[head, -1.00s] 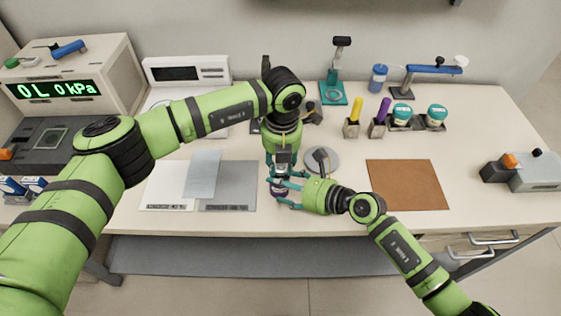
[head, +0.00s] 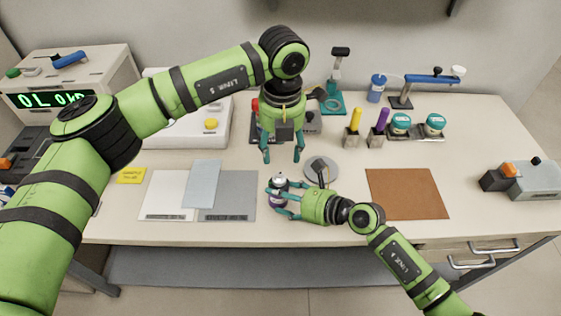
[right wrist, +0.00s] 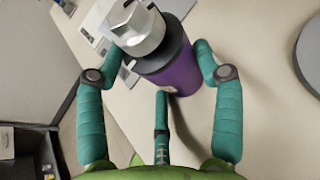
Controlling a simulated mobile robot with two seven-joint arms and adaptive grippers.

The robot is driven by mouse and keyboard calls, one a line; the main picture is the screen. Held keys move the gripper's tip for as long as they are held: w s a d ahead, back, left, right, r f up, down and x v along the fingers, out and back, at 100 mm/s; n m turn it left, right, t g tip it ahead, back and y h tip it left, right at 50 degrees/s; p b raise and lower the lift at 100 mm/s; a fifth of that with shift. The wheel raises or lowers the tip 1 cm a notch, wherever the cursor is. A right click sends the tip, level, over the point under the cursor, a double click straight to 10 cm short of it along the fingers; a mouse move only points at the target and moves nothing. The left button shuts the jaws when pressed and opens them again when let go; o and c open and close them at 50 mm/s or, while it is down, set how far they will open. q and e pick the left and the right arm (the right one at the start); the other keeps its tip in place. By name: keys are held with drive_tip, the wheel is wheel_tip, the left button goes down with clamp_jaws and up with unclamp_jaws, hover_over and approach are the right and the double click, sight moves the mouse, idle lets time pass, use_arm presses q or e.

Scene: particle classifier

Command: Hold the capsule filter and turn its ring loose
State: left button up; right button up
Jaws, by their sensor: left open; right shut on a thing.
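The capsule filter (head: 279,185) stands near the front middle of the table, with a purple body (right wrist: 178,68) and a faceted silver top (right wrist: 140,28) in the right wrist view. I cannot tell whether its ring has turned. My right gripper (head: 277,200) is shut on the purple body, with teal fingers around it from the right. My left gripper (head: 282,158) is open and empty, pointing down, above and behind the filter and apart from it. The filter's lower side is partly hidden by the right fingers.
A grey round disc (head: 330,179) with a dark tool lies right of the filter. A grey mat (head: 238,192) lies left of it and a brown mat (head: 407,193) farther right. Small stands with yellow (head: 355,120) and purple (head: 382,119) handles stand behind.

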use_arm(q)
drive_tip(key=shift+s+r, duration=0.1)
drive_tip(key=shift+r, duration=1.25)
use_arm(e)
drive_tip(key=shift+d+f, duration=0.2)
drive_tip(key=shift+f, duration=0.15)
drive_tip(key=o, duration=1.7)
use_arm(q)
drive_tip(key=shift+f, duration=0.1)
use_arm(e)
drive_tip(key=shift+o, duration=0.3)
drive_tip(key=shift+w, duration=0.1)
use_arm(q)
drive_tip(key=shift+d, duration=0.1)
use_arm(e)
drive_tip(key=shift+r, duration=0.2)
drive_tip(key=v, duration=1.2)
